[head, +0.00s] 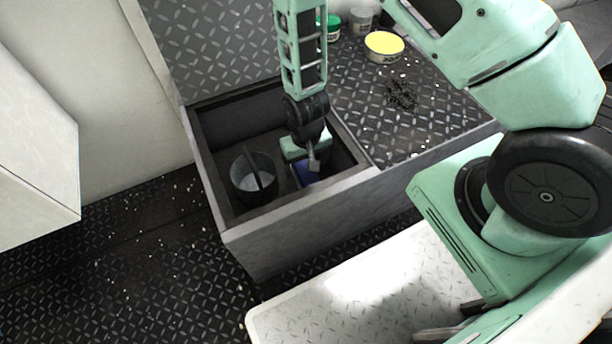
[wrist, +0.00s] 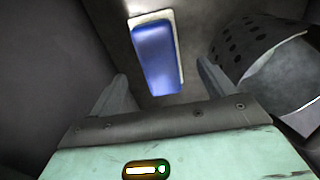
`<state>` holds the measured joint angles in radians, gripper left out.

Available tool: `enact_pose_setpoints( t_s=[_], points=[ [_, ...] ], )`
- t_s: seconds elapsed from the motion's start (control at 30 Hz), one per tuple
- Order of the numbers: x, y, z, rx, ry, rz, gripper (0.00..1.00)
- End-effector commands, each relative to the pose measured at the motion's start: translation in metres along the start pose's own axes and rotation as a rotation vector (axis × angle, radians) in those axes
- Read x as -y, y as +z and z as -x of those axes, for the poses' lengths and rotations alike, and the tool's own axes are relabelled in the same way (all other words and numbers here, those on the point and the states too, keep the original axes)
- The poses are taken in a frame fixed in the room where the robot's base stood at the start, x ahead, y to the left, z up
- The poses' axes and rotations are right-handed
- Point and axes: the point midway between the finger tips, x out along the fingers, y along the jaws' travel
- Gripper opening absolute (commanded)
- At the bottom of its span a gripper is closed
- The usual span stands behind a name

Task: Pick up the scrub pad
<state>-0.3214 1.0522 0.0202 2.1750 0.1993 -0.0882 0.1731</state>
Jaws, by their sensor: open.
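The scrub pad (wrist: 157,58) is a blue block with a white layer along its edge. In the wrist view it lies on the basin floor, ahead of my gripper (wrist: 160,90) and between the lines of its two fingers. The fingers are apart with nothing between them. In the head view my gripper (head: 312,160) reaches down into the sunken basin (head: 212,150). Only a small blue part of the pad (head: 304,178) shows below it; the rest is hidden by my gripper.
A dark perforated bin (head: 253,180) stands in the basin left of my gripper; in the wrist view it is close to the right finger (wrist: 255,50). The basin walls enclose my gripper.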

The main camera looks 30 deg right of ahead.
Motion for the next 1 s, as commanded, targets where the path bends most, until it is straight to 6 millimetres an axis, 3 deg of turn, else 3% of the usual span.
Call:
enact_pose_setpoints(
  t_s=[0.23, 0.53, 0.57, 0.7, 0.73, 1.0],
  points=[
    [0.000, 0.001, -0.044, 0.002, 0.000, 0.000, 0.82],
    [0.000, 0.000, -0.048, 0.001, 0.000, 0.000, 0.82],
    [0.000, 0.000, -0.048, 0.001, 0.000, 0.000, 0.76],
    [0.000, 0.000, -0.048, 0.001, 0.000, 0.000, 0.37],
    [0.000, 0.001, -0.048, 0.001, 0.000, 0.000, 0.33],
    [0.000, 0.000, -0.048, 0.001, 0.000, 0.000, 0.33]
  ],
)
